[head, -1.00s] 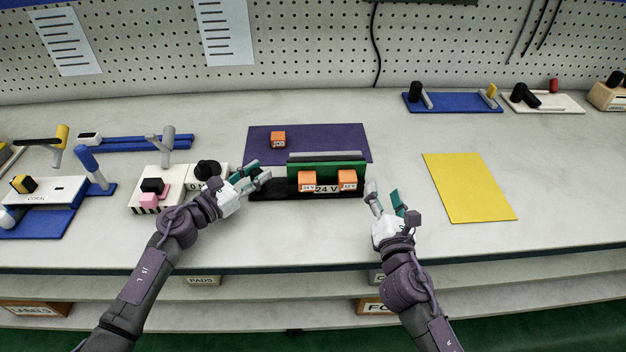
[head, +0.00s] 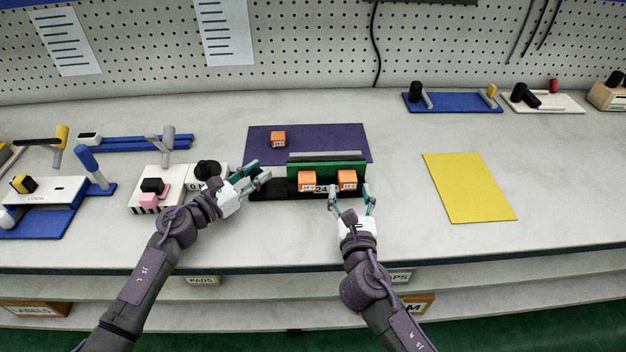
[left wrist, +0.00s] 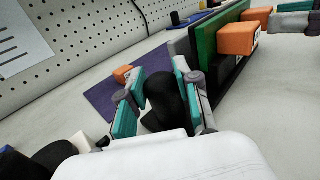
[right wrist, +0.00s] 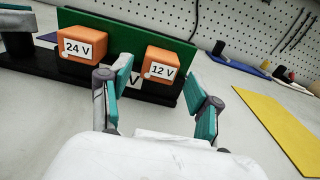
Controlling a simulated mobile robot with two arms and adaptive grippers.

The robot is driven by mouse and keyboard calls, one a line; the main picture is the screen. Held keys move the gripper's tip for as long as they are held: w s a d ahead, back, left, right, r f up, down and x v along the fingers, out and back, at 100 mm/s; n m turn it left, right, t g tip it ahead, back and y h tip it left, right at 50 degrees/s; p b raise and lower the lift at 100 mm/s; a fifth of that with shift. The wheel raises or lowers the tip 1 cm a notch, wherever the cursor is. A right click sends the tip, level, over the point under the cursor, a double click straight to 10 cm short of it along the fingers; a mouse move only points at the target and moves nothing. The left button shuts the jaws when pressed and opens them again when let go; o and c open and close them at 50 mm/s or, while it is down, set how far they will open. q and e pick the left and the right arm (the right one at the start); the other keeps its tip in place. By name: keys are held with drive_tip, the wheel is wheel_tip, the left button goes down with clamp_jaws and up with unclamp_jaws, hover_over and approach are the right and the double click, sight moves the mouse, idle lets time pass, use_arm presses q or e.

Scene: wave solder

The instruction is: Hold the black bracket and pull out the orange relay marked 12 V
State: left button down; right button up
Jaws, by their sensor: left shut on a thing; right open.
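The black bracket (head: 290,195) stands on the bench and carries an upright green board (head: 330,170). Two orange relays sit on the board's front. The right one is the 12 V relay (head: 347,180), its label readable in the right wrist view (right wrist: 163,70); the left one is the 24 V relay (right wrist: 78,47). My left gripper (head: 256,175) is shut on the bracket's left end, a black part that shows between its fingers in the left wrist view (left wrist: 165,100). My right gripper (head: 350,193) is open just in front of the 12 V relay, with its fingers apart.
A third orange relay (head: 278,139) lies on the purple mat (head: 320,135) behind. A yellow sheet (head: 468,188) lies at the right with clear bench around it. A white box with black and pink parts (head: 150,190) stands left of my left gripper.

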sight(349, 186)
use_arm(q)
drive_tip(key=shift+f, duration=0.1)
use_arm(e)
drive_tip(key=shift+w, duration=1.6)
clamp_jaws()
drive_tip(key=shift+s, duration=1.15)
drive_tip(key=shift+s, duration=2.4)
drive_tip(key=shift+r, duration=0.1)
wheel_tip(349, 186, up, 9)
